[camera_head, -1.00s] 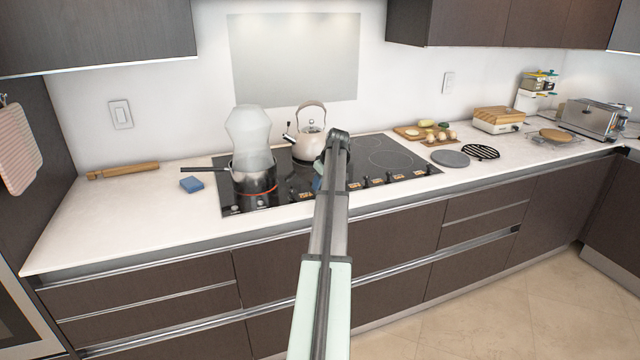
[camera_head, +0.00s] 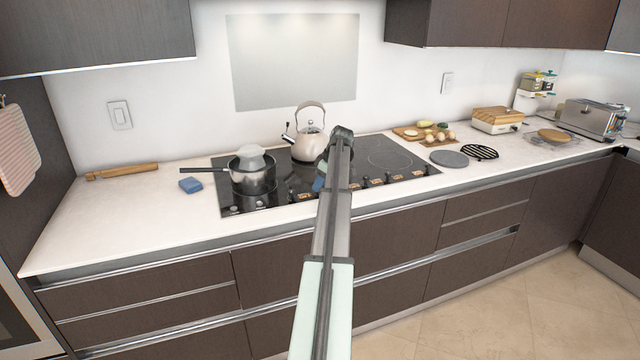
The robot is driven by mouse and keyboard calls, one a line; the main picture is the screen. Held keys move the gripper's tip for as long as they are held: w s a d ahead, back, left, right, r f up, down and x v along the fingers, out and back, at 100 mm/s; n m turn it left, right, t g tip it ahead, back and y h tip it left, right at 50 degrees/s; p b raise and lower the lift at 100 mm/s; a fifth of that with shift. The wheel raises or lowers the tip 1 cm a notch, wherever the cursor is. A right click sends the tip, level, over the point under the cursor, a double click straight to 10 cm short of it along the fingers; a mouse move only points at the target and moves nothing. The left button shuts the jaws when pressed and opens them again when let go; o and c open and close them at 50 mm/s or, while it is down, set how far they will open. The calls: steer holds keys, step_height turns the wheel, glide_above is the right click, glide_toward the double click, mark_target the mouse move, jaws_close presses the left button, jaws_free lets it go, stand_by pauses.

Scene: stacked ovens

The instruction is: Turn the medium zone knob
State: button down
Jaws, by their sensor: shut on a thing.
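The black glass cooktop (camera_head: 408,173) lies in the counter, with several knobs (camera_head: 377,181) along its front edge. No label marking the medium zone can be read. My arm reaches down over the middle of the front edge. A small bluish part of my gripper (camera_head: 319,183) shows beside the arm, low at the knob row. It is shut on a knob there, which the arm and gripper hide.
A cream kettle (camera_head: 307,147) stands at the back of the cooktop. A blue sponge (camera_head: 191,185) and a rolling pin (camera_head: 122,171) lie left of it. A round grey trivet (camera_head: 450,158) and a black one (camera_head: 480,152) lie to the right. The left counter front is clear.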

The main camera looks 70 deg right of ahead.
steer(key=c, duration=0.8)
jaws_free()
steer(key=shift+c, duration=0.2)
steer(key=v, duration=1.4)
steer(key=shift+w, duration=0.1)
